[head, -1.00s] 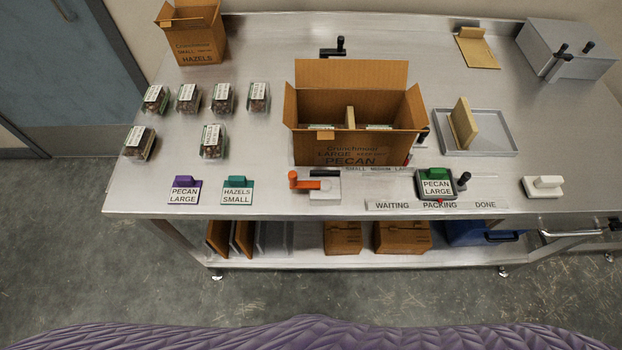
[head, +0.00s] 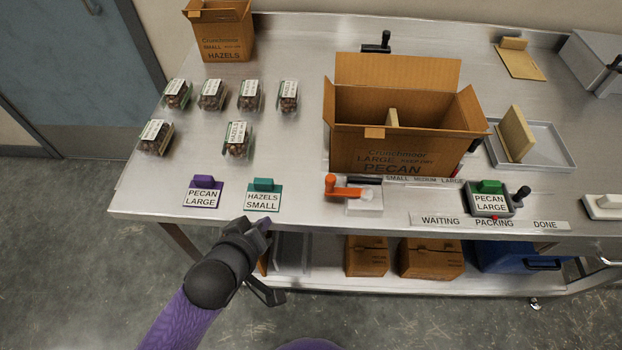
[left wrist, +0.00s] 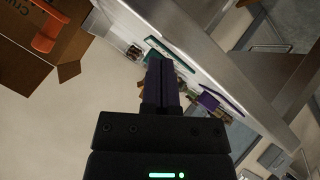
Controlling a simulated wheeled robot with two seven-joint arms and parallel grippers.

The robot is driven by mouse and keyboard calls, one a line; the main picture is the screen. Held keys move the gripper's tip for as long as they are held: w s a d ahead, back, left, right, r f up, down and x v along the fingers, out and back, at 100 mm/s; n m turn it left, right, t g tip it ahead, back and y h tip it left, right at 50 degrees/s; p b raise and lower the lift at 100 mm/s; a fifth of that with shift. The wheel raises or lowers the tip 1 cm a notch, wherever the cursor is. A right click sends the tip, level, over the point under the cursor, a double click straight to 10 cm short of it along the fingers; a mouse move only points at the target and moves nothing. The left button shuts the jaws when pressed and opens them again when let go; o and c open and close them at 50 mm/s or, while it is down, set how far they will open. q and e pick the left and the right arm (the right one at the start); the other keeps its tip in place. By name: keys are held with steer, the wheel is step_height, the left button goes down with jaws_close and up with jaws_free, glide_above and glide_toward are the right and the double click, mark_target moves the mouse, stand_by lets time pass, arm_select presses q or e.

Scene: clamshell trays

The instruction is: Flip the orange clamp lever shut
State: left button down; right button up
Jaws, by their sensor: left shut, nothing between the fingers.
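The orange clamp lever (head: 345,191) is at the table's front edge, in front of the large pecan box. Its arm points left from a pale base (head: 366,201), with a raised knob at its left end. My left gripper (head: 266,224) is shut and empty at the front edge, left of the lever and apart from it, just below the teal HAZELS SMALL tag. In the left wrist view the shut dark fingers (left wrist: 161,85) show in the middle, and an orange part, likely the lever (left wrist: 47,32), is at upper left. My right gripper is not in view.
The open pecan box (head: 375,150) stands behind the lever. A purple tag (head: 203,196) and a teal tag (head: 263,198) stand left of it. A green-topped PECAN LARGE block (head: 490,202) is at right. Several clamshells (head: 237,138) sit at back left.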

arm_select(q)
steer(key=w+d+r+n+t+h, duration=0.1)
steer(key=w+r+n+t+h, duration=0.1)
steer(key=w+h, duration=0.1)
steer(key=w+d+r+n+t+h, duration=0.1)
steer(key=shift+w+d+h, duration=0.3)
steer(key=shift+w+h, duration=0.1)
steer(key=shift+w+d+r+h, duration=0.1)
steer(key=shift+w+r+h, duration=0.15)
steer(key=shift+h, duration=0.65)
steer(key=shift+r+n+h, duration=0.25)
steer(key=shift+n+h, duration=0.15)
steer(key=shift+h, duration=0.4)
steer(key=shift+s+r+h, duration=0.15)
steer(key=shift+r+h, duration=0.05)
steer(key=shift+h, duration=0.6)
steer(key=b+x, duration=0.3)
steer(key=x, duration=0.7)
steer(key=shift+f, duration=0.2)
steer(key=s, duration=0.1)
steer(key=s+p, duration=0.1)
steer(key=s, duration=0.1)
steer(key=shift+s+d+r, duration=0.1)
steer(key=shift+s+d, duration=0.15)
steer(key=shift+s, duration=0.2)
